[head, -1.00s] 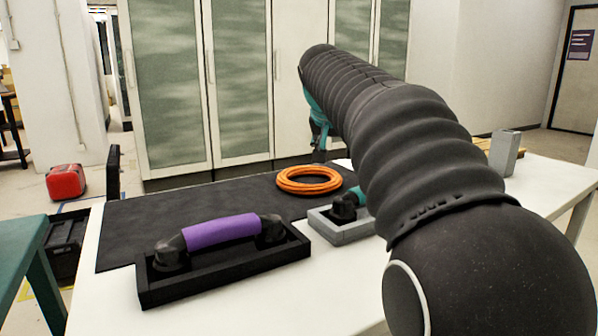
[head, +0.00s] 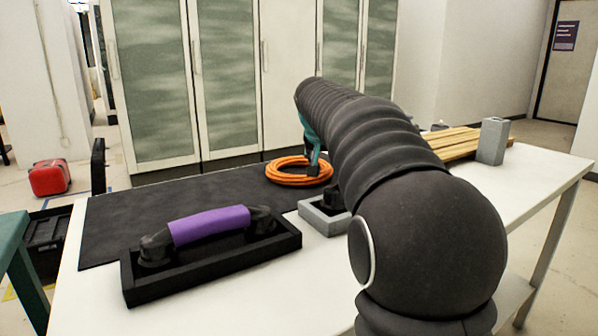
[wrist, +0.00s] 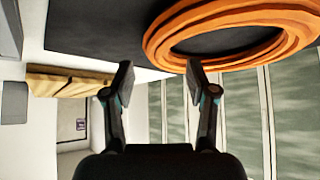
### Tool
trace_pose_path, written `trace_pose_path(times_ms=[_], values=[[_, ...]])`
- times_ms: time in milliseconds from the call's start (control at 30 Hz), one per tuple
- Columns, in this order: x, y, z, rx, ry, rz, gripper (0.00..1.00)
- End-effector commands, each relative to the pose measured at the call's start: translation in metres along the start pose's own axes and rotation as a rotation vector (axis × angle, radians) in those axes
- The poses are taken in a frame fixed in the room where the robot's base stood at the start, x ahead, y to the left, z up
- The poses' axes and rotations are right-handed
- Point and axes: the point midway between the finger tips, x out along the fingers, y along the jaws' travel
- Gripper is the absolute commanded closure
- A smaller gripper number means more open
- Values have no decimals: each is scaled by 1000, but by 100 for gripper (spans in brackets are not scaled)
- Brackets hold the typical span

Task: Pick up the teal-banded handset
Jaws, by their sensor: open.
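The teal-banded handset (head: 332,198) is mostly hidden behind my arm in the head view. Only a dark end of it shows, in the grey cradle (head: 325,222) right of the middle of the table. Its teal band is not visible now. My gripper (head: 314,165) is beyond the cradle, by the orange coil, partly hidden by my arm. In the wrist view my gripper (wrist: 160,82) has its two fingers apart with nothing between them.
A purple-gripped handset (head: 208,225) lies in a black cradle (head: 215,267) at the front left. The orange coil (head: 298,180) lies on a dark mat (head: 140,215). Wooden slats (head: 460,143) and a grey block (head: 493,140) are at the right. Cabinets stand behind.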

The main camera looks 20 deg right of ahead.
Motion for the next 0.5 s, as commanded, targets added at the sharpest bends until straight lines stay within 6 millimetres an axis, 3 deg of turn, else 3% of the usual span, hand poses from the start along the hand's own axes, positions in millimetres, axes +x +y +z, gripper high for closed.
trace_pose_path(times_ms=[233,500], values=[[35,1,2,0,-3,1,43],[39,1,2,0,-1,0,43]])
